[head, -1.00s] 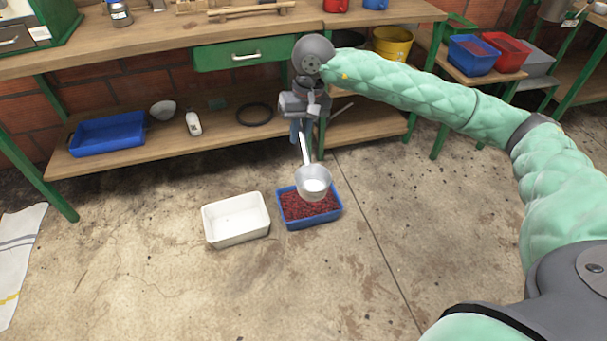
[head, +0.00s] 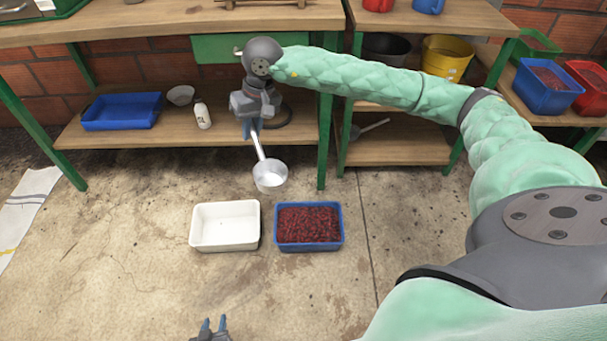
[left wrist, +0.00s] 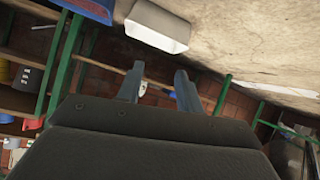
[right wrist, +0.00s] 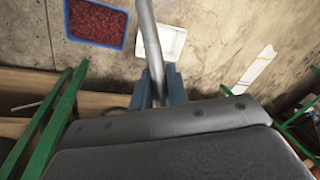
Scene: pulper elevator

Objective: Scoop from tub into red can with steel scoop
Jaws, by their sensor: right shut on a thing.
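My right gripper (head: 252,128) is shut on the handle of the steel scoop (head: 270,175). The handle also shows between its fingers in the right wrist view (right wrist: 148,40). The scoop hangs bowl-down in front of the lower shelf, and its pale bowl looks empty. A blue tub (head: 309,247) full of dark red berries sits on the floor, nearer to me than the scoop and to its right. A red can (head: 378,4) stands on the bench top, cut by the top edge. My left gripper (head: 212,323) is open and empty, low at the bottom edge.
An empty white tub (head: 225,247) stands just left of the blue tub. The lower shelf holds a blue tray (head: 122,112), a bowl (head: 180,95) and a white bottle (head: 202,115). A yellow bucket (head: 446,57) stands right. Green bench legs (head: 333,135) rise nearby.

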